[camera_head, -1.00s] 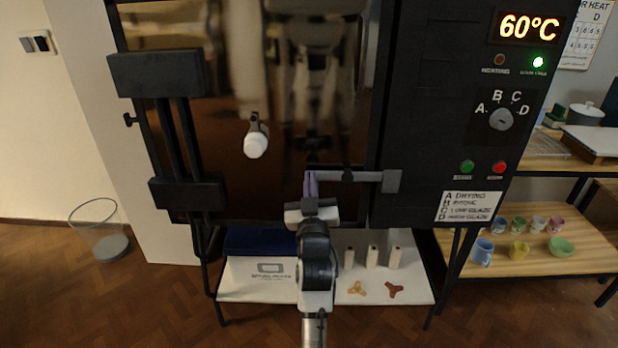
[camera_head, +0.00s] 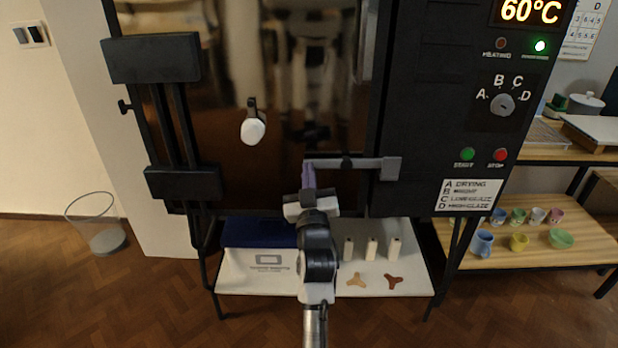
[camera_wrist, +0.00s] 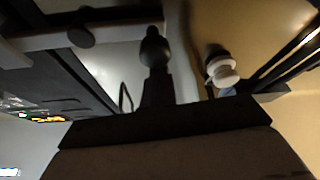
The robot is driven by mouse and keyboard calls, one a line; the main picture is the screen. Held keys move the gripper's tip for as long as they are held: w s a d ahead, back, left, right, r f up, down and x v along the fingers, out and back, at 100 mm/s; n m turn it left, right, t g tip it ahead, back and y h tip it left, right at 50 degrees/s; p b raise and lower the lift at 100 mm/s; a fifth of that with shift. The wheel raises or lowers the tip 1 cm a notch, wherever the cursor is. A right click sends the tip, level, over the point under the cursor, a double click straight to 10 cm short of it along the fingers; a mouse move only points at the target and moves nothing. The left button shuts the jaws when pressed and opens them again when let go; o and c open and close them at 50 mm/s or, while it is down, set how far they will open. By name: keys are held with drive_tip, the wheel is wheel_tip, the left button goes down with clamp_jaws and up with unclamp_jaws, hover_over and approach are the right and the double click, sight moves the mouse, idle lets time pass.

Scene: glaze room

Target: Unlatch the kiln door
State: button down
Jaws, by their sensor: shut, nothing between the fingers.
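The kiln door (camera_head: 280,110) is a dark, glossy panel, shut against the black kiln body. Its latch is a grey bar (camera_head: 365,163), lying level across the door's lower right edge into a catch (camera_head: 390,169) on the kiln front. A white knob handle (camera_head: 253,131) sticks out of the door. My gripper (camera_head: 308,176), with purplish fingers, is shut and empty beside the bar's left end; I cannot tell whether they touch. In the wrist view the bar (camera_wrist: 45,41) is at upper left, the fingers (camera_wrist: 155,48) are dark in the middle, and the white knob (camera_wrist: 222,72) is to the right.
The kiln panel has a 60°C display (camera_head: 530,11), a dial (camera_head: 502,105) and two buttons. Below the kiln, a white shelf (camera_head: 330,284) holds a blue-lidded box (camera_head: 258,250) and small props.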

drive_tip(key=shift+f+b, duration=0.3)
drive_tip(key=shift+b, duration=0.15)
drive_tip(key=d+f+n+g+y+b, duration=0.5)
drive_tip(key=f+n+b, duration=0.5)
drive_tip(key=n+b, duration=0.8)
drive_tip(key=shift+d+n+g+b, duration=0.3)
drive_tip(key=shift+d+g+b, duration=0.35)
drive_tip(key=shift+b, duration=2.85)
drive_tip(key=shift+d, duration=0.2)
